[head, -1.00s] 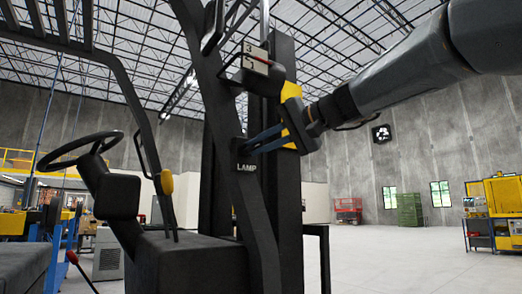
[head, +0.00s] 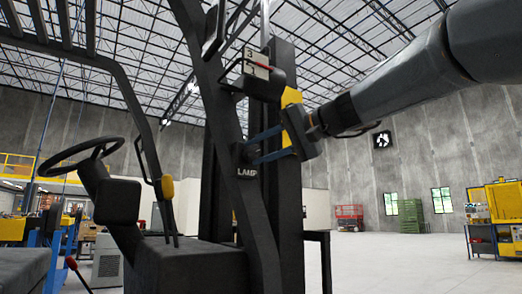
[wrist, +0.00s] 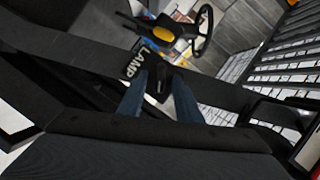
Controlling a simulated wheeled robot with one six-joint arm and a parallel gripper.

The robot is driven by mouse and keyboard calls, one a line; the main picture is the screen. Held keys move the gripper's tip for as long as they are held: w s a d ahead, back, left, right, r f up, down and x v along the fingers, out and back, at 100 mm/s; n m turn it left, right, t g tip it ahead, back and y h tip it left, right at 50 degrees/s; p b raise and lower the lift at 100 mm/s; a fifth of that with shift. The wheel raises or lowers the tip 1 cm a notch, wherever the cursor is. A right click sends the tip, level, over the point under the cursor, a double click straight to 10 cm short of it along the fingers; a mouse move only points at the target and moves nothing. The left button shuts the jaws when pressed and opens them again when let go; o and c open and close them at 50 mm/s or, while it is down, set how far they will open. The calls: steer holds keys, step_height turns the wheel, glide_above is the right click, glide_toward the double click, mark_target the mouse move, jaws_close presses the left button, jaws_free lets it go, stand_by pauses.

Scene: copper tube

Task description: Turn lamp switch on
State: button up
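The lamp switch (wrist: 159,84) is a small dark part on the forklift's black pillar, beside a white LAMP label (wrist: 139,62). The label also shows in the head view (head: 247,172), partly cut off at its right end. My gripper (wrist: 160,74) has two blue fingers apart, one on each side of the switch in the wrist view. I cannot tell whether either finger touches it. In the head view my gripper (head: 254,147) reaches the pillar from the right, just above the label. The switch's position, on or off, cannot be made out.
The slanting black pillar (head: 222,110) and the mast (head: 285,190) stand close around my gripper. A steering wheel (head: 82,157) and a yellow-topped lever (head: 167,187) are to the left. Open floor (head: 400,262) lies to the right.

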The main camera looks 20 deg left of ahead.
steer(key=b+v, duration=0.1)
steer(key=v, duration=0.7)
stand_by(0.5)
